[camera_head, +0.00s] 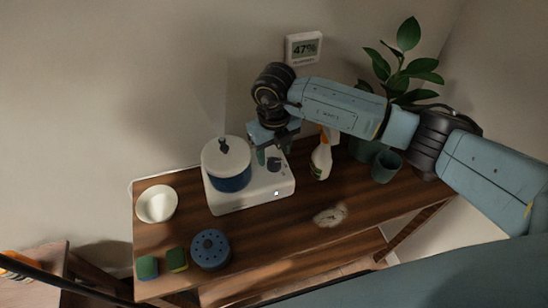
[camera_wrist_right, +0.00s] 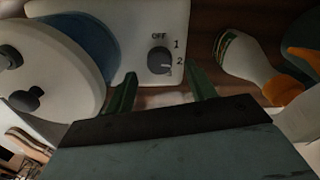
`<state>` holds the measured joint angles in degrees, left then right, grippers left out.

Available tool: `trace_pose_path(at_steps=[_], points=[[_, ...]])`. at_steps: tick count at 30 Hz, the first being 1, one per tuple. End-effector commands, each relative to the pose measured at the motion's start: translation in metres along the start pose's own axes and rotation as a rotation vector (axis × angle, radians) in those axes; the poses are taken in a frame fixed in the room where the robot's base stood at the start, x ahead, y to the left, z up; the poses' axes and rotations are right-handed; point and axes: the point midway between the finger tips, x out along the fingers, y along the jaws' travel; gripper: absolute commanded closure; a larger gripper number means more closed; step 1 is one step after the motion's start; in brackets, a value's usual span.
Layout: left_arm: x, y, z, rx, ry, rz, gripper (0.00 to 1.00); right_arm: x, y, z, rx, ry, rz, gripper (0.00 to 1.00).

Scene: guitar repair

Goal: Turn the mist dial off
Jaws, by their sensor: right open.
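The mist maker is a white base (camera_head: 252,196) with a blue tank (camera_head: 232,182) and a white lid (camera_head: 226,157) on the table. Its dark dial (camera_wrist_right: 160,62) shows in the right wrist view, marked OFF above and 1 and 2 to the right. The dial's pointer seems turned to the lower right, away from OFF. The dial (camera_head: 273,164) also shows in the head view, just below my right gripper (camera_head: 272,152). My right gripper (camera_wrist_right: 161,88) is open, with its two green fingers on either side of the dial's near side, apart from it. My left gripper is out of view.
A spray bottle (camera_head: 321,160) with an orange head stands right of the base, close to my right gripper. A green cup (camera_head: 386,166) and a plant (camera_head: 403,65) are further right. A white bowl (camera_head: 157,204) stands left. A wall display (camera_head: 304,48) reads 47%.

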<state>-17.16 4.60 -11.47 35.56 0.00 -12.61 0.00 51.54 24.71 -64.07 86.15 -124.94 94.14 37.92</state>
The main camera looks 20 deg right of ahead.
Motion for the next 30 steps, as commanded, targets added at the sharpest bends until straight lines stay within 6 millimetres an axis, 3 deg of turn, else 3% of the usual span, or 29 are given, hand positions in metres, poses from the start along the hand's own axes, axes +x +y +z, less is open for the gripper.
trace_pose_path(at_steps=[6,18,28,30], points=[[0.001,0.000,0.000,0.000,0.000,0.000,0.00,0.028,0.001,0.000,-0.001,0.001,0.002,0.45],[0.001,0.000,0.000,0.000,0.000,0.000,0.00,0.033,0.001,0.000,-0.002,-0.001,0.001,0.46],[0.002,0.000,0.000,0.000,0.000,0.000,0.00,0.033,0.001,0.000,-0.002,-0.001,0.002,0.89],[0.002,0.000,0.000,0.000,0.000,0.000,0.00,0.033,0.001,0.000,-0.003,-0.001,0.002,0.89]])
